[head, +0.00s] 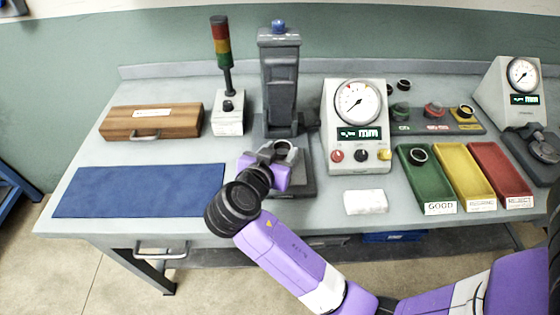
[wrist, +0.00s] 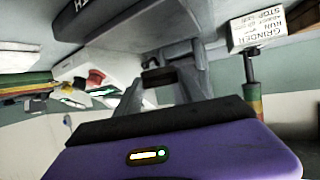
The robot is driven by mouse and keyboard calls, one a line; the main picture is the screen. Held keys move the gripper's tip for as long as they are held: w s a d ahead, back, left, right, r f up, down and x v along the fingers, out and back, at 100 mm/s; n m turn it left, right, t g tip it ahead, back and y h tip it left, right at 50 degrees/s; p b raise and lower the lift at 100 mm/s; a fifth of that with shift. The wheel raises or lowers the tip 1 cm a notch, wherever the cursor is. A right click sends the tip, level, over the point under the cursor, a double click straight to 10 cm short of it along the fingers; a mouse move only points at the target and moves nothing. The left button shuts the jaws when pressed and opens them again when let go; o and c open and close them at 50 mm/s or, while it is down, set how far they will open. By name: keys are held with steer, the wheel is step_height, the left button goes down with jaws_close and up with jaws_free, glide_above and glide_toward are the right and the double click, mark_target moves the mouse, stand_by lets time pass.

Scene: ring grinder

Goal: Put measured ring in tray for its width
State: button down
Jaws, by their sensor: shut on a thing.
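My gripper (head: 279,152) is at the grinder (head: 281,85), over its base, shut on a dark metal ring (head: 285,146). The ring is partly hidden by the fingers, and I cannot tell whether it touches the grinder. In the wrist view my purple gripper body fills the lower part. The green GOOD tray (head: 408,183) holds one dark ring (head: 418,156) near its far end. The yellow tray (head: 463,176) and the red REJECT tray (head: 500,174) look empty. The measuring station (head: 522,92) with a dial stands at the far right.
A dial control box (head: 356,125) with buttons stands between the grinder and the trays. A white block (head: 365,202) lies before it. Behind the trays is a rack (head: 440,121) with several rings. A blue mat (head: 139,190), wooden case (head: 152,121) and signal lamp (head: 222,55) are left.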

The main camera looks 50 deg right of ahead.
steer(key=shift+f, duration=2.1)
steer(key=shift+f, duration=0.3)
steer(key=c, duration=0.7)
jaws_free()
steer(key=shift+r, duration=0.1)
steer(key=shift+r, duration=0.1)
